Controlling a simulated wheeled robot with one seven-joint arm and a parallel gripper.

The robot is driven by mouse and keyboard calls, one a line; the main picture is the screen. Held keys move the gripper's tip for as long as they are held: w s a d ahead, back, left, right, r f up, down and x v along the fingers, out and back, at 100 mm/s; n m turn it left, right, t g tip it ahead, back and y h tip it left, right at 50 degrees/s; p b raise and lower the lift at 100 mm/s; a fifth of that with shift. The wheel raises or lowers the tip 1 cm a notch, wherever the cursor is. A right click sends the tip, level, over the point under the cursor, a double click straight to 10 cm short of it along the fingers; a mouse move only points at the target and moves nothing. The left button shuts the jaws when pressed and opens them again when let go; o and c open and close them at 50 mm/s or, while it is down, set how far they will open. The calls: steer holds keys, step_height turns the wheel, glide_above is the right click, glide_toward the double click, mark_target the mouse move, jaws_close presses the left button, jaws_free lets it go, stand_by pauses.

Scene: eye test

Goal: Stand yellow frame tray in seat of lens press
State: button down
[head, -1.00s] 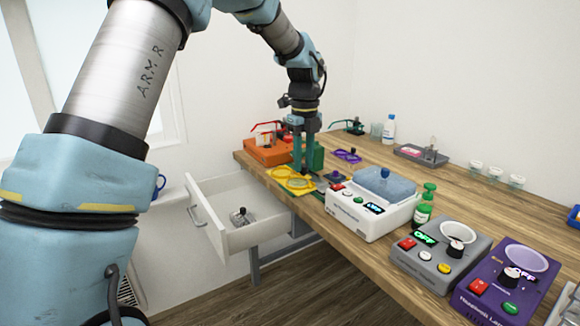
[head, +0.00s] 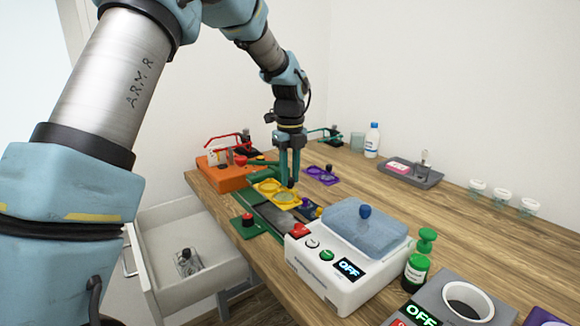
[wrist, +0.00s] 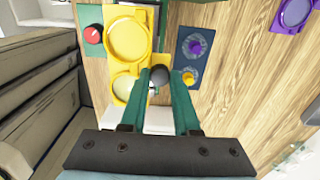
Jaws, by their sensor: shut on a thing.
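The yellow frame tray (head: 278,193) has two round openings and a dark knob. It also shows in the wrist view (wrist: 127,42). My gripper (head: 290,184) is shut on that knob, which sits between the fingertips in the wrist view (wrist: 160,82). The tray looks roughly level over a green-based device with a grey plate (head: 272,217) and a red knob (head: 248,218), near the table's left edge. I take this device for the lens press. The tray hides part of it, so I cannot tell its seat or whether the tray touches it.
A white machine (head: 335,268) with a blue lid stands close in front. A small dark blue tray (wrist: 195,48) lies right of the yellow one; a purple tray (head: 322,175) lies beyond. An orange box (head: 222,178) is behind. A drawer (head: 180,250) stands open at left.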

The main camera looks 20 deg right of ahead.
steer(key=shift+w+d+f, duration=0.15)
steer(key=shift+f, duration=0.45)
steer(key=shift+f+b, duration=1.35)
steer(key=shift+f, duration=0.1)
steer(key=shift+f+b, duration=0.45)
steer(key=shift+f, duration=0.75)
steer(key=shift+f, duration=0.25)
steer(key=shift+c, duration=1.2)
jaws_free()
steer(key=shift+r, duration=0.15)
steer(key=shift+r+p, duration=2.45)
steer(key=shift+r, duration=0.45)
